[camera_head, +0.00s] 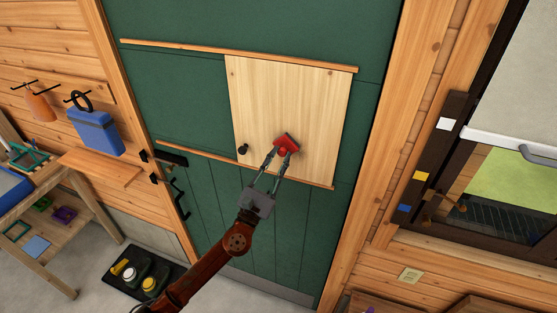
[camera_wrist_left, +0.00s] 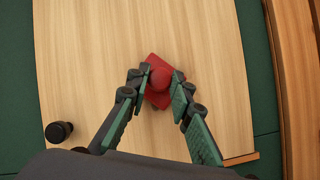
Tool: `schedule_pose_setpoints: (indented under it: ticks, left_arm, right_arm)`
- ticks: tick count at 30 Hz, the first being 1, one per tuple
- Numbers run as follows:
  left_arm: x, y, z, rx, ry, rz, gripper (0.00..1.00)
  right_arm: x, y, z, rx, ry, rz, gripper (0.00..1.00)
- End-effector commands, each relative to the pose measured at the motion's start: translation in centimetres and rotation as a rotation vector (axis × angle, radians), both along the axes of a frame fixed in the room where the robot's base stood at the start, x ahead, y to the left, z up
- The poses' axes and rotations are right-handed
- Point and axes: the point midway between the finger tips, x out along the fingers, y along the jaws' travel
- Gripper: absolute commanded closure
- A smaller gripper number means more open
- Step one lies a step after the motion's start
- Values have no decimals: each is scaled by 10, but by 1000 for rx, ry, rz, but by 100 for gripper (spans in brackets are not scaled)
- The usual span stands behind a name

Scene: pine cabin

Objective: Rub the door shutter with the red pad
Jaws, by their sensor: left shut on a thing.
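The door shutter (camera_head: 290,90) is a pale wooden panel between two orange rails on a green door. It fills most of the left wrist view (camera_wrist_left: 100,60). A black knob (camera_head: 243,149) sits near its lower left corner. My left gripper (camera_head: 282,155) is shut on the red pad (camera_head: 288,140) by its round knob. The pad is in front of the shutter's lower middle, at or very near its surface; I cannot tell if it touches. In the left wrist view the red pad (camera_wrist_left: 158,80) is between the two fingers. My right gripper is not in view.
The green door (camera_head: 210,200) has a black handle (camera_head: 180,198) at its left. Left of it hang a blue bag (camera_head: 95,131) and an orange item (camera_head: 41,107), above a wooden bench (camera_head: 75,225). A window is at right.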

Motion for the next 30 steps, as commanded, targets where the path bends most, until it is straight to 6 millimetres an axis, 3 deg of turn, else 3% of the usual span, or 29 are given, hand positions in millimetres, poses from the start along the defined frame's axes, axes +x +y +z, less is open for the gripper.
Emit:
schedule_pose_setpoints:
  ticks: [6,17,30]
  left_arm:
    - [2,0,21,-1,0,1,99]
    - [0,1,19,0,2,2,99]
    - [-39,13,20,0,1,1,99]
  right_arm:
    - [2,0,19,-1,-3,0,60]
    - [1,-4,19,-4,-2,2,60]
    - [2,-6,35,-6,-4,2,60]
